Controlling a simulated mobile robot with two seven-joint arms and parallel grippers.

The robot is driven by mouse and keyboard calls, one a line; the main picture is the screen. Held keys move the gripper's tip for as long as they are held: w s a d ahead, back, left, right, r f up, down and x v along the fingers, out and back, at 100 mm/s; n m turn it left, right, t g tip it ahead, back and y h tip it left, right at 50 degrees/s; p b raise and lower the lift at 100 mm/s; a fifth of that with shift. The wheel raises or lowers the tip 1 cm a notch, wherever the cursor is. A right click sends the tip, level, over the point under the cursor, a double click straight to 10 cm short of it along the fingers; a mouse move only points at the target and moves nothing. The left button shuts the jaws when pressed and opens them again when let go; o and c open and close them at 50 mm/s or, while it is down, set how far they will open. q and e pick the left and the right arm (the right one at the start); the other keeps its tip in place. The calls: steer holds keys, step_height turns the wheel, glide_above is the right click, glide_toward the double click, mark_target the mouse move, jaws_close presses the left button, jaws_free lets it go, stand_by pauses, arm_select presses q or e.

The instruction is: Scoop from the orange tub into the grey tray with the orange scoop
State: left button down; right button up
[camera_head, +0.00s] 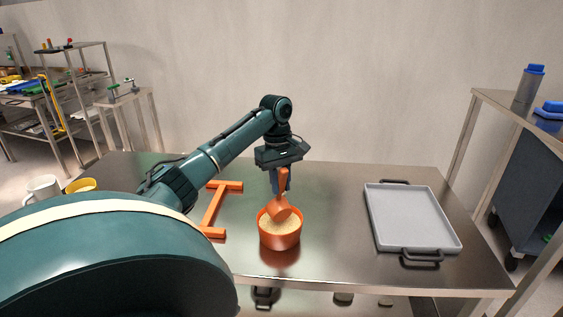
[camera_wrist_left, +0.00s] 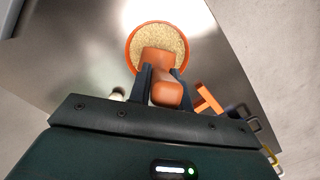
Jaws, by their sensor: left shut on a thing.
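The orange tub (camera_head: 280,240) stands on the steel table and holds pale grainy material. It also shows in the left wrist view (camera_wrist_left: 133,50). My left gripper (camera_head: 281,187) is above the tub and shut on the handle of the orange scoop (camera_head: 283,207). The scoop points down, with its bowl at the tub's mouth; it also shows in the left wrist view (camera_wrist_left: 160,62). I cannot tell how deep the bowl sits in the grains or what it holds. The grey tray (camera_head: 413,217) lies to the right and looks empty. My right gripper is not in view.
An orange stand (camera_head: 216,208) is on the table left of the tub. A white mug (camera_head: 44,188) and a yellow cup (camera_head: 81,185) are at the far left. The table between tub and tray is clear. A steel shelf with a blue-topped bottle (camera_head: 530,84) stands at the right.

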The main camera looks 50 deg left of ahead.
mark_target(281, 194)
arm_select(q)
steer(key=shift+f, duration=2.8)
steer(key=shift+r, duration=0.1)
steer(key=shift+r, duration=0.6)
steer(key=shift+d, duration=0.15)
steer(key=d+y, duration=0.1)
steer(key=y, duration=0.1)
steer(key=d+f+y, duration=0.1)
steer(key=d+y, duration=0.1)
steer(key=s+d+f+t+y, duration=0.1)
steer(key=d+y, duration=0.1)
steer(key=shift+y, duration=0.4)
steer(key=d+r+y, duration=0.1)
steer(key=y, duration=0.1)
steer(key=d+t+y, duration=0.1)
steer(key=y, duration=0.2)
steer(key=d+r+y, duration=0.1)
steer(key=y, duration=0.2)
steer(key=shift+s+d+r+t, duration=0.1)
steer(key=shift+s+r+t, duration=0.2)
steer(key=shift+r+t, duration=0.1)
